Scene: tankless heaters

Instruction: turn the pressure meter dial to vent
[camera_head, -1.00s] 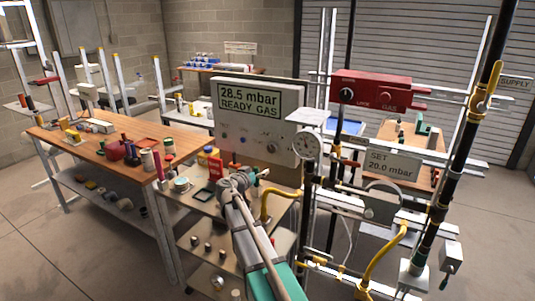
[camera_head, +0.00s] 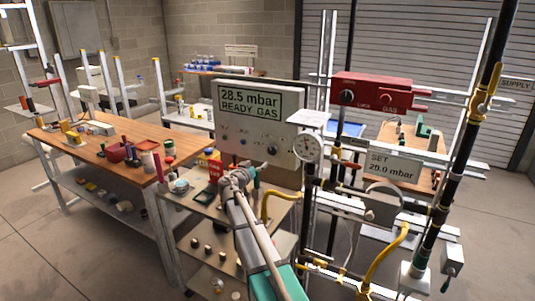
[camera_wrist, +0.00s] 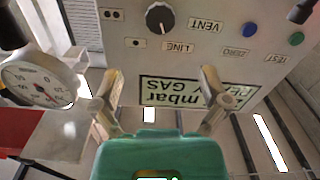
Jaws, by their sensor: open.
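The pressure meter is a pale box (camera_head: 232,137) with a green screen (camera_head: 248,101) reading "28.5 mbar READY GAS". Its dark dial (camera_head: 272,150) is on the lower right of its face. In the wrist view the meter is upside down. There the black dial (camera_wrist: 160,17) is at the top, with VENT (camera_wrist: 206,26) and LINE (camera_wrist: 178,47) labels beside it. Its light pointer mark is small, and I cannot tell its setting surely. My gripper (camera_wrist: 161,79) is open and empty, its fingers apart in front of the meter face, short of the dial. My gripper (camera_head: 244,177) is below the meter in the head view.
A round gauge (camera_head: 308,147) stands just right of the meter, also at the left of the wrist view (camera_wrist: 38,84). Blue and green buttons (camera_wrist: 250,29) sit near the dial. Yellow hoses (camera_head: 283,196) and pipes crowd the right. A cluttered wooden bench (camera_head: 90,150) is at left.

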